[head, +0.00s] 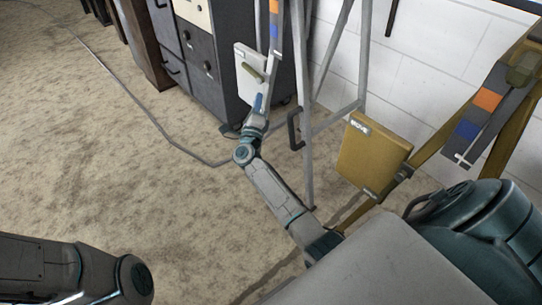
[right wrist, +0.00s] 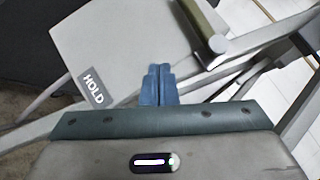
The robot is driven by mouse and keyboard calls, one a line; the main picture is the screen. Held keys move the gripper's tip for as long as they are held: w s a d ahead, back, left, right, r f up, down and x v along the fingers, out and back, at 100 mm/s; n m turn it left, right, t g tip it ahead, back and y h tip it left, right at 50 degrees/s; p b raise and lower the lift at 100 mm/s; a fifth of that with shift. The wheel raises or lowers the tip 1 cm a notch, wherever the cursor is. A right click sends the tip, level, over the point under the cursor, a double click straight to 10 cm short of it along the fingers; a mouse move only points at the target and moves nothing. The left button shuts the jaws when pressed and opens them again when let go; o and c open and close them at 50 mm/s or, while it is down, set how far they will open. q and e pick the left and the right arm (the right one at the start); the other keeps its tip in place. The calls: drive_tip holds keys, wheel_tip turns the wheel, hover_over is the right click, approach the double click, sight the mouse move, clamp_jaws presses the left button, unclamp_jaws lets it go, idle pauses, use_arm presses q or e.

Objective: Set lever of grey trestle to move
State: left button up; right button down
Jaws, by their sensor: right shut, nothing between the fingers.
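The grey trestle (head: 305,110) stands mid-picture in the head view, with a pale box (head: 250,72) on its left side. In the right wrist view the box face (right wrist: 110,45) carries a label reading HOLD (right wrist: 91,86). An olive rod with a grey end, seemingly the lever (right wrist: 203,28), lies right of my fingers; its exact setting is unclear. My right gripper (head: 258,103) is shut and empty, just below the box. Its blue fingertips (right wrist: 157,84) point at the box face; I cannot tell whether they touch it. My left gripper is out of view.
An ochre trestle (head: 430,143) with its own labelled box (head: 370,155) stands at the right. Dark cabinets (head: 210,50) stand behind the grey trestle. A cable (head: 150,115) crosses the floor. The carpet (head: 80,150) at the left is clear.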

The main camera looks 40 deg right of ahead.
drive_tip(key=shift+s+d+r+n+g+y+p, duration=0.15)
drive_tip(key=shift+s+n+y+p, duration=0.4)
drive_tip(key=shift+p, duration=1.25)
drive_tip(key=shift+s+a+r+n+g+y+p, duration=0.1)
drive_tip(key=shift+s+r+n+g+y+p, duration=0.2)
drive_tip(key=shift+n+p, duration=1.05)
drive_tip(key=shift+s+d+r+n+g+y+p, duration=0.15)
drive_tip(key=shift+s+y+p, duration=0.35)
drive_tip(key=shift+p, duration=1.8)
drive_tip(key=s+a+f+n+y+p, duration=0.2)
drive_tip(key=s+a+n+y+p, duration=0.2)
drive_tip(key=s+p, duration=0.4)
drive_tip(key=s+a+f+n+y+p, duration=0.3)
drive_tip(key=s+a+n+y+p, duration=0.1)
drive_tip(key=s+a+n+p, duration=0.3)
drive_tip(key=s+n+p, duration=0.1)
drive_tip(key=s+p, duration=0.1)
drive_tip(key=p, duration=0.1)
drive_tip(key=shift+a+f, duration=0.15)
drive_tip(key=shift+f, duration=0.05)
drive_tip(key=shift+n, duration=0.25)
